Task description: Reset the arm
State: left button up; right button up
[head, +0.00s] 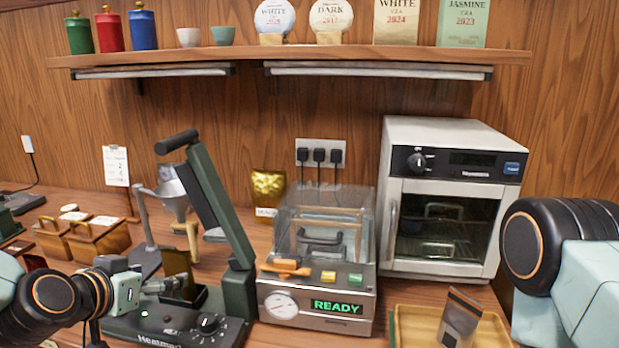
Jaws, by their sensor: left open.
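My left arm comes in from the left edge, with its gripper (160,286) open at the front of the dark green lever machine (205,325). A dark gold pouch (176,265) stands in that machine, right by the fingertips; I cannot tell whether they touch it. The machine's lever is raised. My right arm shows at the right edge as a black joint and pale links, in front of the oven's right side. Its gripper is out of view.
A clear-lidded machine (318,298) reading READY stands in the middle. A white oven (450,150) is behind right. A wooden tray (405,325) holds a silvery pouch (461,318). Wooden boxes (97,240) and a funnel stand (172,198) are left. A shelf (300,56) runs above.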

aim_at(174, 271)
pick_arm(q)
jog(key=shift+x, duration=3.65)
jog(key=shift+d+r, duration=0.1)
jog(key=shift+r, duration=0.1)
jog(key=shift+s, duration=0.15)
